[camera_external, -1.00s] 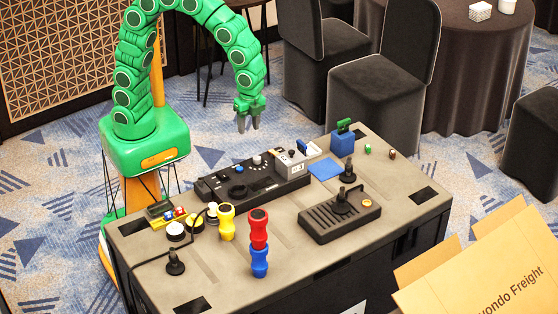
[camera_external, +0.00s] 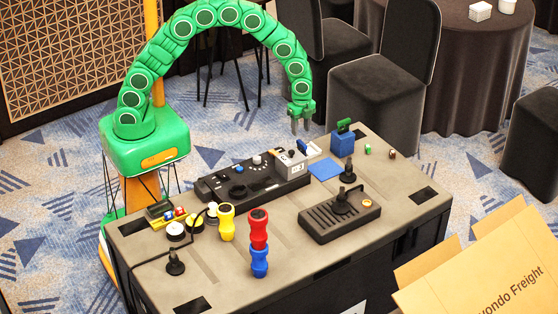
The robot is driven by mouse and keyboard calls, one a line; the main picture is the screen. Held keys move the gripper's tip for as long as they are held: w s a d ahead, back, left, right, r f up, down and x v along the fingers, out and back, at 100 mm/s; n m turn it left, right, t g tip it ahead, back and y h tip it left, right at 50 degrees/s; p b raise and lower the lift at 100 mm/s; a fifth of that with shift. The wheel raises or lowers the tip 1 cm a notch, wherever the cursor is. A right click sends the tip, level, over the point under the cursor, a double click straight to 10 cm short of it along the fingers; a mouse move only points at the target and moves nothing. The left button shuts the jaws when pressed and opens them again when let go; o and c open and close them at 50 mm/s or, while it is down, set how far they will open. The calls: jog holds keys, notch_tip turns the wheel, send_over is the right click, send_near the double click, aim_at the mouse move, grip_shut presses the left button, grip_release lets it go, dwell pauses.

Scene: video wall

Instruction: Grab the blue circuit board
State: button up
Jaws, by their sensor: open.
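A flat blue square (camera_external: 326,169), which looks like the blue circuit board, lies on the grey tabletop (camera_external: 290,210) near its far edge. It sits right of a grey-white box (camera_external: 292,163) and left of a blue block with a green top (camera_external: 342,143). My gripper (camera_external: 301,130) is open and empty, fingers pointing down. In the picture it is above and a little left of the blue square, near the table's far edge. It touches nothing that I can see.
A black control panel (camera_external: 250,183) stands left of the grey-white box. A black slotted box with a joystick (camera_external: 340,215) is in front of the blue square. Red and blue stacked pieces (camera_external: 259,243) and a yellow piece (camera_external: 227,222) stand nearer. A cardboard box (camera_external: 490,270) is at lower right.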

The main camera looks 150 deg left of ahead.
aim_at(302, 143)
jog(key=shift+s+a+f, duration=0.2)
jog(key=shift+f, duration=0.3)
jog(key=shift+w+f, duration=0.2)
jog(key=shift+f, duration=1.6)
jog(key=shift+w+f, duration=0.2)
jog(key=shift+f, duration=1.6)
jog(key=shift+d, duration=0.1)
grip_shut()
